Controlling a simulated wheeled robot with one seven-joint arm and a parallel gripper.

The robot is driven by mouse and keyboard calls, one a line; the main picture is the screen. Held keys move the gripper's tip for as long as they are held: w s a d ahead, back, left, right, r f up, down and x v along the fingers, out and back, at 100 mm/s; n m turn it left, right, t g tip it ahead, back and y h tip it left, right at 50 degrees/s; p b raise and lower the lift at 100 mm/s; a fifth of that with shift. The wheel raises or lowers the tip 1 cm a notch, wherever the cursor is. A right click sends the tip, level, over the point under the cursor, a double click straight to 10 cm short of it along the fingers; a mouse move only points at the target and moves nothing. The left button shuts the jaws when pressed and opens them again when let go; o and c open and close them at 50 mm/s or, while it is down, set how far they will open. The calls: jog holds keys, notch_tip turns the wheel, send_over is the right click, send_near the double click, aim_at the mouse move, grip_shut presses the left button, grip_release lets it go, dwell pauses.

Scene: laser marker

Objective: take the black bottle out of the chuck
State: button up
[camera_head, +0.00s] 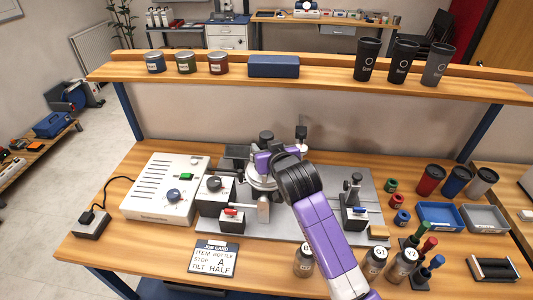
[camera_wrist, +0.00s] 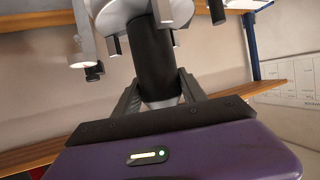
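The black bottle (camera_wrist: 152,55) shows in the wrist view, with its far end among the jaws of the round grey chuck (camera_wrist: 118,14). Its pale near end sits between my fingers. My gripper (camera_wrist: 159,82) has one finger on each side of the bottle, and both look to be touching it. In the head view my gripper (camera_head: 280,157) reaches over the chuck (camera_head: 258,183) at the middle of the bench. My arm and gripper hide the bottle there. I cannot tell whether the jaws grip it.
A white control box (camera_head: 165,188) and a knobbed box (camera_head: 214,190) stand left of the chuck. A job card (camera_head: 214,258) lies in front. Grey-lidded bottles (camera_head: 374,263) stand at the front right, near blue (camera_head: 438,216) and grey trays. A shelf (camera_head: 310,75) runs above.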

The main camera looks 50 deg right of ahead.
jog(key=c, duration=0.4)
jog(key=shift+r, duration=0.15)
jog(key=shift+c, duration=0.2)
